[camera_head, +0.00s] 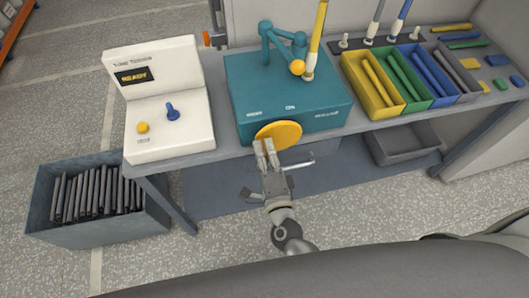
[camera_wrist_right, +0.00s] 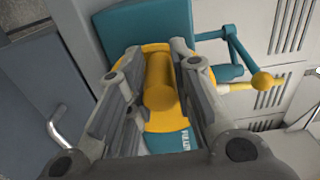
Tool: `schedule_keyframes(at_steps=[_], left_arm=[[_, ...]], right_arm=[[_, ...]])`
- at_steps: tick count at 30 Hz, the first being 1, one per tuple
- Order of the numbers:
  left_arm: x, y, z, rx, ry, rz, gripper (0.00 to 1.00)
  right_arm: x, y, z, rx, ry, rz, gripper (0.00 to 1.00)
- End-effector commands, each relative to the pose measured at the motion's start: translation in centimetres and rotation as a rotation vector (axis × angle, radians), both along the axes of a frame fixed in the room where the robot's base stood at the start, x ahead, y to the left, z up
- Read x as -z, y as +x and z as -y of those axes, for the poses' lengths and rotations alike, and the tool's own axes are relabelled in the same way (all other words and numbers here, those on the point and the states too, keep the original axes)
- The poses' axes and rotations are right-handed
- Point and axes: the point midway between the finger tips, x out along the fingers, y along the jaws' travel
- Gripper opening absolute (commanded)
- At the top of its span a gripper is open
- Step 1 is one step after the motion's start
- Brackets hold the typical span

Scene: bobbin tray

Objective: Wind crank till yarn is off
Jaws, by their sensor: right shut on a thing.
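A teal winder box (camera_head: 285,95) stands on the grey table, with a round yellow crank disc (camera_head: 279,134) on its front. My right gripper (camera_head: 266,154) reaches up from below to the disc. In the right wrist view its fingers (camera_wrist_right: 158,85) are shut around the disc's yellow handle (camera_wrist_right: 160,82). A tall yellow bobbin (camera_head: 317,38) stands tilted on top of the box. Next to it is a teal jointed arm (camera_head: 268,42) with a yellow ball (camera_head: 297,67). Individual yarn strands are too small to tell. My left gripper is not in view.
A white tester (camera_head: 160,100) showing "READY" stands left. Right are yellow (camera_head: 377,108), green, blue and grey trays holding rods. Upright bobbins (camera_head: 376,22) stand behind them. A bin (camera_head: 70,232) of dark rods is on the floor at left; a grey bin (camera_head: 405,145) sits under the table.

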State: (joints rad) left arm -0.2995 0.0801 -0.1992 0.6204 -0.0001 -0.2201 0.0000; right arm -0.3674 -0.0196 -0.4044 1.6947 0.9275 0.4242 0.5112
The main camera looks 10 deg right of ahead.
Motion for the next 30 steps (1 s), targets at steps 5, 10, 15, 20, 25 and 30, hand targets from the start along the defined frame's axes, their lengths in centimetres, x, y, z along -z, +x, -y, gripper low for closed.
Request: schedule_keyframes(at_steps=[5,10,15,20,25,30], left_arm=[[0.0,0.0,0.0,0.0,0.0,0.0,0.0],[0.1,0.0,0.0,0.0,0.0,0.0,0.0],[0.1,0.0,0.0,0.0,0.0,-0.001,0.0],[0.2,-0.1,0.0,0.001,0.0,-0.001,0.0],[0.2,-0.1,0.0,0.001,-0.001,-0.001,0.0],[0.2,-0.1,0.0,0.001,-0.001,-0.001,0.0]], right_arm=[[-0.9,0.0,0.1,-0.002,0.16,-0.003,0.0],[-1.6,0.0,0.4,-0.002,0.293,-0.008,0.0],[-2.0,0.0,0.7,-0.002,0.397,-0.012,0.0],[-2.3,0.0,0.9,-0.002,0.462,-0.014,0.0],[-2.4,0.1,1.0,-0.002,0.5,-0.015,0.0],[-2.5,0.1,1.1,-0.002,0.512,-0.016,0.0]])
